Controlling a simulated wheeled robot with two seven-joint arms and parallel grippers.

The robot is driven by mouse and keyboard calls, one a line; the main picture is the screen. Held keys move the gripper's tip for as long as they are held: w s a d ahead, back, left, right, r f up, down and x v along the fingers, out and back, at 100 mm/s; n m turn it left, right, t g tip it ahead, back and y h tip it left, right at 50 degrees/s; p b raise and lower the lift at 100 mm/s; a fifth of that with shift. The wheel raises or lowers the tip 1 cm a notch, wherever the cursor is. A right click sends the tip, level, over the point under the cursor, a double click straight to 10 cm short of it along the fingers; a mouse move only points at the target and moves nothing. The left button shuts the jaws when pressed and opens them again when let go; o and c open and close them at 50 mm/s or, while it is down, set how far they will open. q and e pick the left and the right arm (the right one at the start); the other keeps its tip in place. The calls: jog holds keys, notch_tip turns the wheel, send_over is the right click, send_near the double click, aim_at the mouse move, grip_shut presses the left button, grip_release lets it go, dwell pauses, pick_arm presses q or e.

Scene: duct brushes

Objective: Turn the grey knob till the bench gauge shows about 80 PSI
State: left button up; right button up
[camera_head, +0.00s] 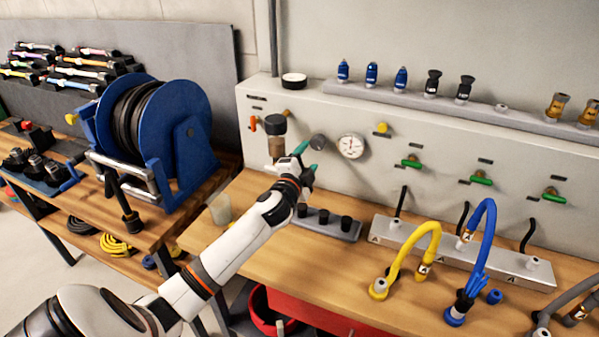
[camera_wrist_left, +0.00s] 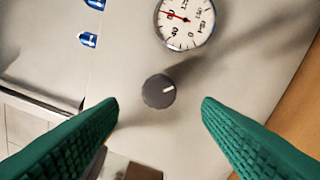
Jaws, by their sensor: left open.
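The grey knob (camera_head: 318,142) sits on the pale upright panel, just left of the round white bench gauge (camera_head: 351,146). My right gripper is out of view.
A dark-topped filter unit (camera_head: 275,125) is on the panel just left of my gripper. A grey strip with black sockets (camera_head: 327,222) lies on the bench below. A blue hose reel (camera_head: 155,130) stands left; yellow (camera_head: 410,250) and blue hoses (camera_head: 485,240) stand right.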

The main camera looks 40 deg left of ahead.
pick_arm(q)
jog(key=v, duration=0.6)
jog(key=shift+b, duration=0.35)
jog(key=shift+d, duration=0.1)
